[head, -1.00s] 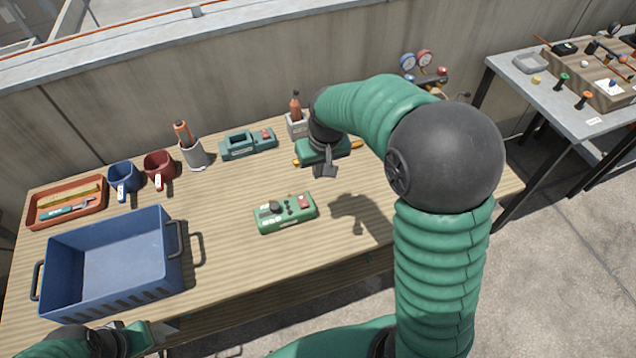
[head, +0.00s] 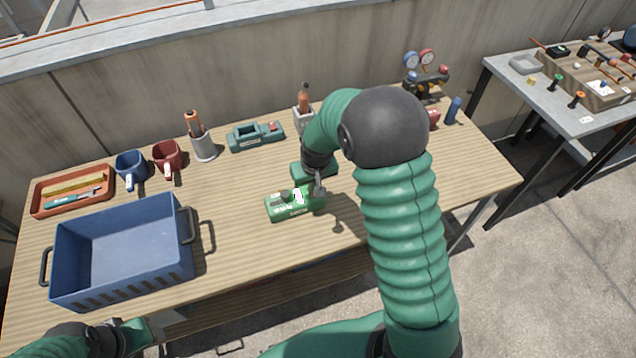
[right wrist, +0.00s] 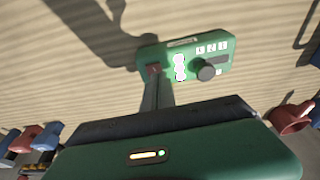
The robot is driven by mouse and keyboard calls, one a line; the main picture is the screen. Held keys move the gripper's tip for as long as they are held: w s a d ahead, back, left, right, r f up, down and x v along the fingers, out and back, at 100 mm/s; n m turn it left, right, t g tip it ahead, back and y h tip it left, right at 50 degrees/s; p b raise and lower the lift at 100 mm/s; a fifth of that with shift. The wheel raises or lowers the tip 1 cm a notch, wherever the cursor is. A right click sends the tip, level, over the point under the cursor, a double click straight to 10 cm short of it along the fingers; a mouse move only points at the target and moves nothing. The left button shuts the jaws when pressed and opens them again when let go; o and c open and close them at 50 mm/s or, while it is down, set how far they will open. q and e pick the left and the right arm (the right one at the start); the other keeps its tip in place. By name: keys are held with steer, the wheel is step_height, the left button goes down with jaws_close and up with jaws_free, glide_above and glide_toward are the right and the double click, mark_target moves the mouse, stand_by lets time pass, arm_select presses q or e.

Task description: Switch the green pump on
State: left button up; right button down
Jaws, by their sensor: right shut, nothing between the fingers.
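The green pump (head: 291,206) is a small box lying on the wooden table, with a dark knob and white markings on top. In the right wrist view the pump (right wrist: 222,49) shows its black knob (right wrist: 207,72) and a reddish switch (right wrist: 154,70) at its left end. My right gripper (head: 319,190) is shut and empty, its tips at the pump's switch end. In the right wrist view its fingers (right wrist: 154,88) overlap the switch's lower edge; I cannot tell whether they touch. My left gripper (head: 155,332) is low at the left, its jaws unclear.
A blue crate (head: 68,286) stands front left. Behind it are an orange tray (head: 36,205), a blue mug (head: 131,167) and a red mug (head: 167,157). A teal device (head: 246,142) and a gauge set (head: 430,78) sit farther back. Table between crate and pump is clear.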

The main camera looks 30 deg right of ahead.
steer(key=shift+w+a+r, duration=0.35)
steer(key=shift+a, duration=0.1)
steer(key=shift+d+f, duration=0.15)
steer(key=shift+d, duration=0.2)
steer(key=shift+d+f, duration=0.25)
steer(key=shift+d, duration=0.75)
steer(key=shift+d+r+p, duration=0.25)
steer(key=shift+r+p, duration=0.45)
steer(key=shift+p, duration=0.25)
steer(key=r+p, duration=0.1)
steer(key=r, duration=0.1)
steer(key=a+r+p, duration=0.1)
steer(key=shift+s+a+r, duration=0.15)
steer(key=shift+s+r, duration=0.05)
steer(key=shift+r, duration=0.15)
arm_select(q)
steer(key=v, duration=0.2)
steer(key=d+v, duration=0.1)
steer(key=v, duration=0.1)
arm_select(e)
steer(key=s+r, duration=0.4)
steer(key=r, duration=0.3)
steer(key=shift+s+a+r, duration=0.25)
steer(key=shift+s+r, duration=0.05)
steer(key=shift+s, duration=0.05)
arm_select(q)
steer(key=shift+a, duration=0.2)
arm_select(e)
steer(key=shift+w+a, duration=0.1)
steer(key=shift+a, duration=0.05)
